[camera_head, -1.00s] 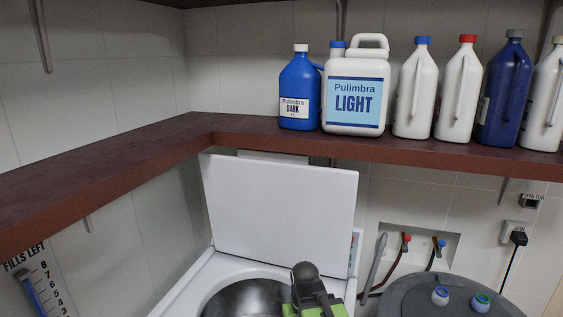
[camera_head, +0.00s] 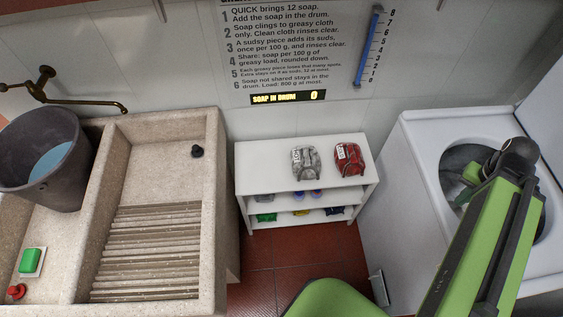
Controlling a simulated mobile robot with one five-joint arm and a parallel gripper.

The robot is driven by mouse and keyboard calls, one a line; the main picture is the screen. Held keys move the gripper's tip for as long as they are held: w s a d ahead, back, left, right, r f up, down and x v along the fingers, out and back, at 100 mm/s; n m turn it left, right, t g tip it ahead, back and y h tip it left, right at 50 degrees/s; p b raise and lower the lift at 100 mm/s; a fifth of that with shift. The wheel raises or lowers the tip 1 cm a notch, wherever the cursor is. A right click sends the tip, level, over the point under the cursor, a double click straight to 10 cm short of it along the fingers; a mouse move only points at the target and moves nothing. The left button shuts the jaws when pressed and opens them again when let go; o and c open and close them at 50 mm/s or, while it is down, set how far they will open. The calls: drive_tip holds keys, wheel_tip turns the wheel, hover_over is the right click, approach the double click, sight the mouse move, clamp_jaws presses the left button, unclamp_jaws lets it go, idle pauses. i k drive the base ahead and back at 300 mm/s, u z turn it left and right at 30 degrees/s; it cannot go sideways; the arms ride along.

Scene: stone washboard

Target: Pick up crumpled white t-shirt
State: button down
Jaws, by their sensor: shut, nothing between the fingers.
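A crumpled white-and-grey bundle with a small label (camera_head: 305,162), which looks like the t-shirt, lies on top of the white shelf unit (camera_head: 262,160). A crumpled red bundle (camera_head: 350,160) lies close to its right. My gripper (camera_head: 467,183) is at the end of my green arm, over the open washer drum at the right, well apart from the white bundle. It is shut and empty. My own arm partly hides it, and its fingertips are hard to make out.
The washer (camera_head: 400,190) stands right of the shelf, its drum open. A stone washboard sink (camera_head: 222,180) stands left, with a dark bucket of water (camera_head: 75,190). Small coloured items sit on the lower shelves. The wall display reads soap in drum 0.

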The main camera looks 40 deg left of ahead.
sight(305, 160)
drive_tip(key=u, duration=1.4)
drive_tip(key=k, duration=0.8)
drive_tip(key=z, duration=0.15)
drive_tip(key=i, duration=0.8)
drive_tip(key=u, duration=0.05)
